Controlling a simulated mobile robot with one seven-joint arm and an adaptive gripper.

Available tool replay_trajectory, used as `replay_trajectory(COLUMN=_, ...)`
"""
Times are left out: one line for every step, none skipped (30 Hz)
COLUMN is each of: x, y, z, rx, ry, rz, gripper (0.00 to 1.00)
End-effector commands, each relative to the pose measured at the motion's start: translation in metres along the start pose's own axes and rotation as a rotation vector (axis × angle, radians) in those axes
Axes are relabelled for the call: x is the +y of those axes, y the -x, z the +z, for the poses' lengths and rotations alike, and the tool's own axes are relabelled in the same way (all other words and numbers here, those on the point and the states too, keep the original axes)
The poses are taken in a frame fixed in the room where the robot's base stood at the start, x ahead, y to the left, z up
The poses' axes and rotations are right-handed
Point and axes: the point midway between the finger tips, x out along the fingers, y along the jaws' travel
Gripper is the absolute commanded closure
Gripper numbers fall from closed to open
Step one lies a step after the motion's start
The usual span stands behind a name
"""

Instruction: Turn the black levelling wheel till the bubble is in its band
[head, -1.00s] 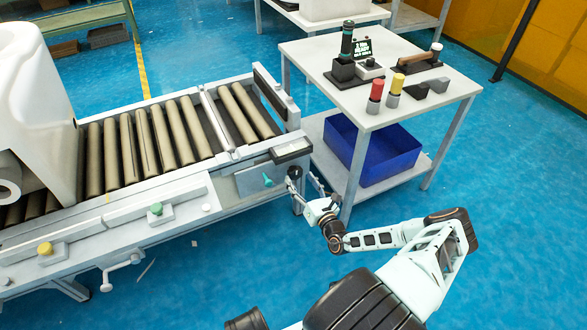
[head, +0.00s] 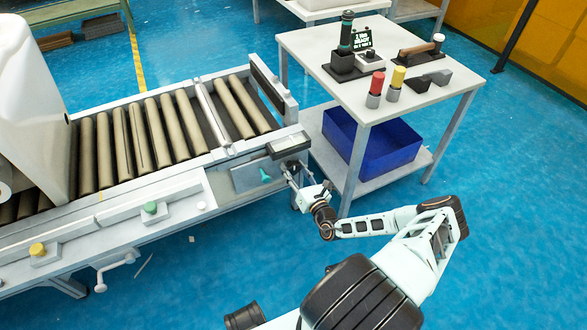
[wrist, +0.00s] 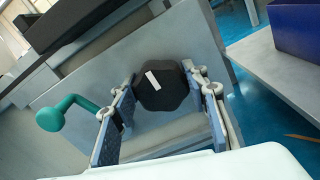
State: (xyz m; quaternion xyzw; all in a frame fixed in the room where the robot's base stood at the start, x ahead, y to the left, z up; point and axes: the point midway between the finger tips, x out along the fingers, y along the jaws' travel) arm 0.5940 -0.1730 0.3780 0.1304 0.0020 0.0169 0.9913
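The black levelling wheel (wrist: 160,88) is faceted and has a white mark on its face. It sits on the grey panel at the conveyor's end. My gripper (wrist: 160,95) is open, with one blue-padded finger on each side of the wheel. The fingertips are close to its rim; I cannot tell whether they touch. In the head view my gripper (head: 292,172) is at the conveyor's end corner and largely hides the wheel.
A teal lever (wrist: 62,112) sticks out left of the wheel, near my left finger. A white table (head: 335,95) stands right of the conveyor, with a blue bin (head: 370,150) on its lower shelf.

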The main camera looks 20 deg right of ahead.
Motion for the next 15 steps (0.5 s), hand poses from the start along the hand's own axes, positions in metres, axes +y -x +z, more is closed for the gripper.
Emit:
replay_trajectory(x=0.0001, y=0.0, z=0.0001, rx=0.0, ry=0.0, rz=0.001, gripper=0.67)
replay_trajectory(x=0.0001, y=0.0, z=0.0001, rx=0.0, ry=0.0, rz=0.001, gripper=0.7)
replay_trajectory(x=0.0001, y=0.0, z=0.0001, rx=0.0, ry=0.0, rz=0.001, gripper=0.75)
replay_trajectory(x=0.0001, y=0.0, z=0.0001, rx=0.0, ry=0.0, rz=0.001, gripper=0.78)
replay_trajectory(x=0.0001, y=0.0, z=0.0001, rx=0.0, ry=0.0, rz=0.001, gripper=0.81)
replay_trajectory(x=0.0001, y=0.0, z=0.0001, rx=0.0, ry=0.0, rz=0.001, gripper=0.83)
replay_trajectory(x=0.0001, y=0.0, z=0.0001, rx=0.0, ry=0.0, rz=0.001, gripper=0.83)
replay_trajectory(x=0.0001, y=-0.0001, z=0.0002, rx=0.0, ry=-0.001, rz=0.001, gripper=0.83)
replay_trajectory(x=0.0001, y=-0.0001, z=0.0002, rx=0.0, ry=-0.003, rz=0.001, gripper=0.83)
replay_trajectory(x=0.0001, y=-0.0001, z=0.0002, rx=0.0, ry=-0.005, rz=0.001, gripper=0.83)
replay_trajectory(x=0.0001, y=-0.0001, z=0.0002, rx=0.0, ry=-0.009, rz=0.001, gripper=0.83)
replay_trajectory(x=0.0001, y=-0.0001, z=0.0002, rx=0.0, ry=-0.017, rz=0.001, gripper=0.83)
replay_trajectory(x=0.0001, y=-0.0001, z=0.0002, rx=0.0, ry=-0.024, rz=0.001, gripper=0.83)
replay_trajectory(x=0.0001, y=-0.0001, z=0.0003, rx=0.0, ry=-0.032, rz=0.001, gripper=0.83)
replay_trajectory(x=0.0001, y=-0.0002, z=0.0002, rx=0.0, ry=-0.045, rz=0.001, gripper=0.83)
